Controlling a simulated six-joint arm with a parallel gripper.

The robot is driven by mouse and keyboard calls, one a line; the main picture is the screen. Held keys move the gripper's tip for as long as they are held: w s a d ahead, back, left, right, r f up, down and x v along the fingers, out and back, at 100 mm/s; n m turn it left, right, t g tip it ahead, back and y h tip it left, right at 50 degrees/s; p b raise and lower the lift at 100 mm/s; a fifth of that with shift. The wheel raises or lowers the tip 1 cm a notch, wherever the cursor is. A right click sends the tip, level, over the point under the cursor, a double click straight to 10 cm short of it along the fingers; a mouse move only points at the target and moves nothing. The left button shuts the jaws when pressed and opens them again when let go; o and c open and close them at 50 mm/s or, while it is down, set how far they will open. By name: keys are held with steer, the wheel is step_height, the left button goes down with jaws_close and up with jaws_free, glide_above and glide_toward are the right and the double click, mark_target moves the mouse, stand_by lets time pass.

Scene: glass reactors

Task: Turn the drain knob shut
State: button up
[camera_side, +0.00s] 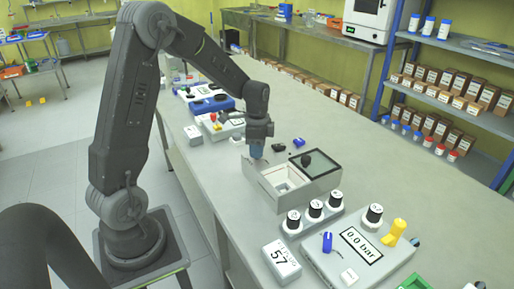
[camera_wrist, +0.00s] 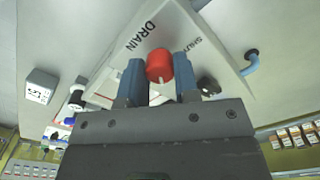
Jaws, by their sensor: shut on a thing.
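The drain knob (camera_wrist: 159,66) is red and round, with a pale mark on its near side. It sits on a white panel (camera_wrist: 196,22) lettered DRAIN on the left, with a smaller, partly readable word on the right. In the wrist view the blue fingers of my gripper (camera_wrist: 159,80) stand on either side of the knob, shut on it. In the side view my gripper (camera_side: 257,153) points down beside a grey open-topped box (camera_side: 268,189); the knob cannot be made out there.
A white timer showing 57 (camera_side: 282,260) lies near the bench edge. A small blue item (camera_side: 299,142) lies behind my gripper. The bench (camera_side: 225,175) is clear left of the box.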

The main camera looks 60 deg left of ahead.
steer(key=n, duration=0.4)
steer(key=shift+n, duration=0.3)
steer(key=n, duration=0.3)
steer(key=shift+n, duration=0.3)
steer(key=n, duration=0.4)
steer(key=shift+n, duration=1.9)
steer(key=o, duration=0.9)
steer(key=shift+o, duration=0.2)
steer(key=shift+r, duration=0.1)
step_height(320, 180, up, 14)
